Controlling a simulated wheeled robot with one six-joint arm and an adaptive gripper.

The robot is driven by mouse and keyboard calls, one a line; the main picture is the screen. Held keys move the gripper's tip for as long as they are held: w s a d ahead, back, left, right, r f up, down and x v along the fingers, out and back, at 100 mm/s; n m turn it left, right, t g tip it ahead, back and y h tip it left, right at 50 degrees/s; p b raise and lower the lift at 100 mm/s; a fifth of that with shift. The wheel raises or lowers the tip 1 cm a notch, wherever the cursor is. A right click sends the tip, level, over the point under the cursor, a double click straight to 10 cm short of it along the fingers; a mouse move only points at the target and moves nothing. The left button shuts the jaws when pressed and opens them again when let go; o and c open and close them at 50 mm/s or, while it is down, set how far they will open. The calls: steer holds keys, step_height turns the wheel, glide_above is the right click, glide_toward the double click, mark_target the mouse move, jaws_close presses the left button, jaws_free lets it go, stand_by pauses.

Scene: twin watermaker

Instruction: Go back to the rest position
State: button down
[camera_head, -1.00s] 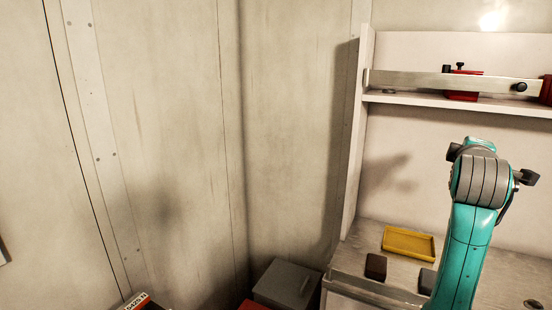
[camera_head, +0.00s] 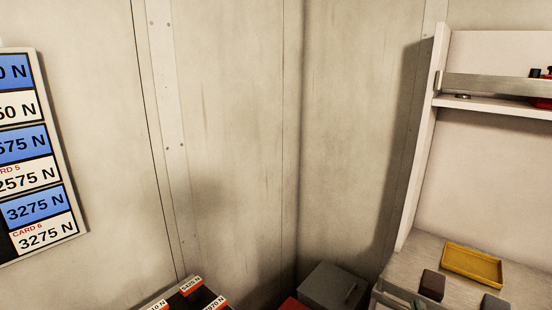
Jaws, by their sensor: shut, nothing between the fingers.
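My gripper is not in view in the head view now, and my arm does not show either. No object is named by the task. The workbench (camera_head: 425,262) stands at the right, with a yellow tray (camera_head: 472,265), a dark brown block (camera_head: 432,284) and a grey block (camera_head: 494,302) on it.
A shelf (camera_head: 500,107) with a metal bar (camera_head: 485,86) is above the bench. A grey box (camera_head: 330,287) stands in the corner. A board with labels in N (camera_head: 38,160) hangs on the left wall. Labelled cards (camera_head: 190,286) lie at the bottom.

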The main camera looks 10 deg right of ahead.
steer(key=s+a+f+m+y, duration=0.2)
steer(key=s+a+f+y, duration=0.3)
steer(key=s+a+f, duration=0.9)
steer(key=s+a+r+m+y, duration=0.1)
steer(key=s+a, duration=0.3)
steer(key=s, duration=0.6)
steer(key=s+a+r+m+y, duration=0.2)
steer(key=s+a, duration=0.3)
steer(key=s, duration=0.6)
steer(key=shift+r+y, duration=0.2)
steer(key=shift+y, duration=0.1)
steer(key=shift+a, duration=0.1)
